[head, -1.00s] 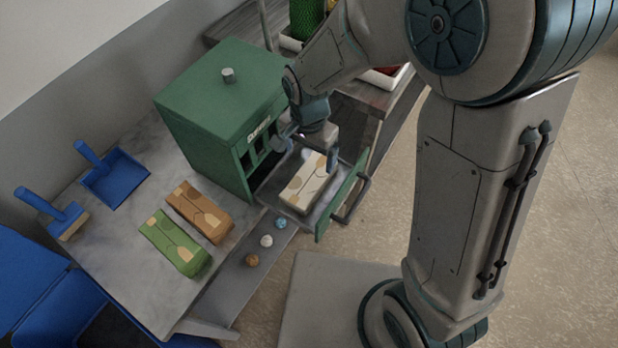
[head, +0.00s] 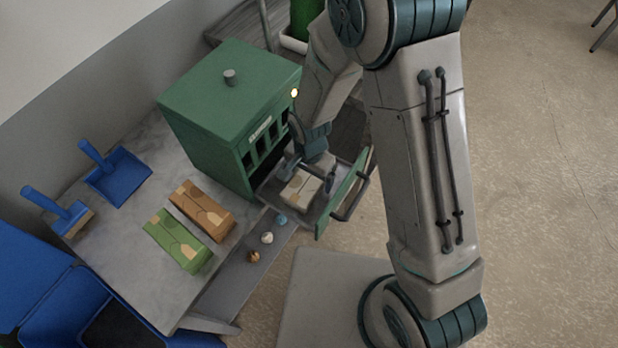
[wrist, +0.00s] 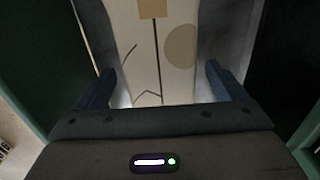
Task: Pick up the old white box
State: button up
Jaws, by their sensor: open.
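The old white box (head: 300,192) lies in the pulled-out drawer (head: 328,208) of the green cabinet (head: 228,110). It is whitish with tan patches. My gripper (head: 308,172) is over the box, pointing down, with its fingers apart. In the wrist view the box (wrist: 150,50) lies ahead between the two open fingers of my gripper (wrist: 160,85), with a finger on each side. I cannot tell whether the fingers touch it. My gripper hides part of the box in the head view.
A brown box (head: 202,208) and a green box (head: 176,240) lie on the grey table (head: 130,215). A blue dustpan (head: 118,176) and a blue brush (head: 62,213) lie at the left. Three small balls lie on a ledge (head: 235,280). The drawer front (head: 345,192) stands close to my gripper.

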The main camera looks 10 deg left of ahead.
jog(key=shift+f, duration=0.1)
jog(key=c, duration=1.1)
jog(key=shift+c, duration=0.3)
